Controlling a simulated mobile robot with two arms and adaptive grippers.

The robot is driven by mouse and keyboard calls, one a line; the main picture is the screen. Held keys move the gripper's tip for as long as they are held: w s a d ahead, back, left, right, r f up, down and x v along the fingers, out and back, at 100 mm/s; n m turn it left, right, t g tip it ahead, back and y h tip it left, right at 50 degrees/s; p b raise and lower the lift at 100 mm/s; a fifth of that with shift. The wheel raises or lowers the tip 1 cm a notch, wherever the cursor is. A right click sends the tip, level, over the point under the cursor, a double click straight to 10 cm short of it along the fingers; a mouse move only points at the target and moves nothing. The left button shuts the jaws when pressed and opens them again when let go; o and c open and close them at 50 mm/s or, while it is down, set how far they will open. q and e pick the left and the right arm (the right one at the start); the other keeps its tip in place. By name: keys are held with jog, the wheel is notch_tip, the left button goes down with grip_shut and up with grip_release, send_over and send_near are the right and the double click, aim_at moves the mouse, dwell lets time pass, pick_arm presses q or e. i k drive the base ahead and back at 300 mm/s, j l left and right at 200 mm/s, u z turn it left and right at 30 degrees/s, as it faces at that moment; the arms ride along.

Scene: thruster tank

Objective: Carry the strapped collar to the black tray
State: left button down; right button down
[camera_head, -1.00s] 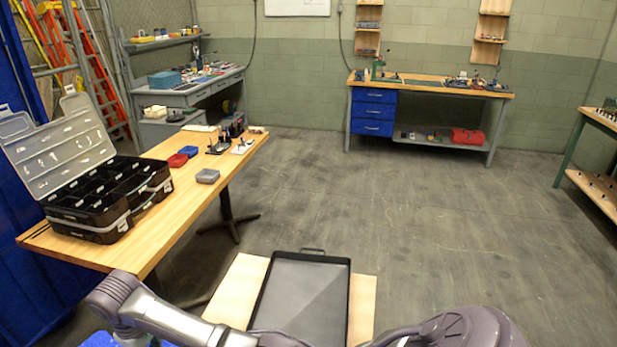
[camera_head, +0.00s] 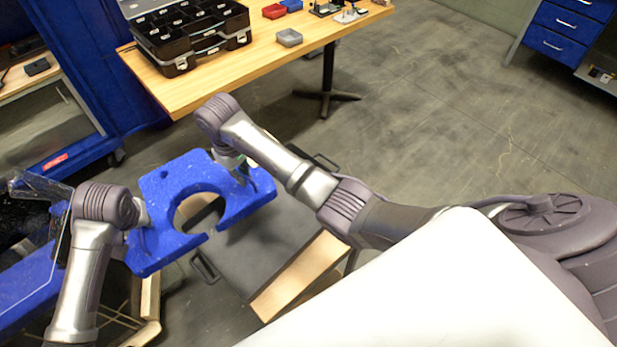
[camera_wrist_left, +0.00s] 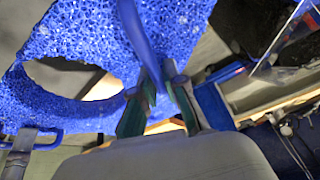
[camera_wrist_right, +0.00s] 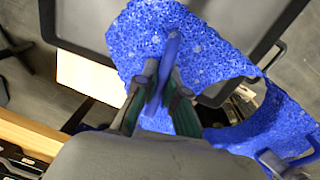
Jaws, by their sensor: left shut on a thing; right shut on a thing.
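The strapped collar is a blue speckled foam piece (camera_head: 172,180) with a round opening, held in the air between my two grippers in the head view. My left gripper (camera_wrist_left: 162,88) is shut on a blue strap at one end of the collar. My right gripper (camera_wrist_right: 160,85) is shut on a blue strap at the other end; in the head view it (camera_head: 240,174) is partly hidden by its wrist. The black tray (camera_head: 268,245) lies below and right of the collar, which hides part of it. The tray also shows in the right wrist view (camera_wrist_right: 85,18).
The tray rests on a pale wooden support (camera_head: 300,275). A wooden table (camera_head: 190,92) with a black organizer case (camera_head: 190,42) stands beyond. A blue surface and a clear panel lie at far left.

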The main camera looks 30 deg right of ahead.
aim_at(274, 214)
jog(key=l+u, duration=0.1)
jog(key=l, duration=0.25)
jog(key=k+l, duration=0.15)
jog(key=l, duration=0.2)
jog(key=k+l+u, duration=0.15)
jog(key=l, duration=0.55)
jog(key=k+u, duration=0.05)
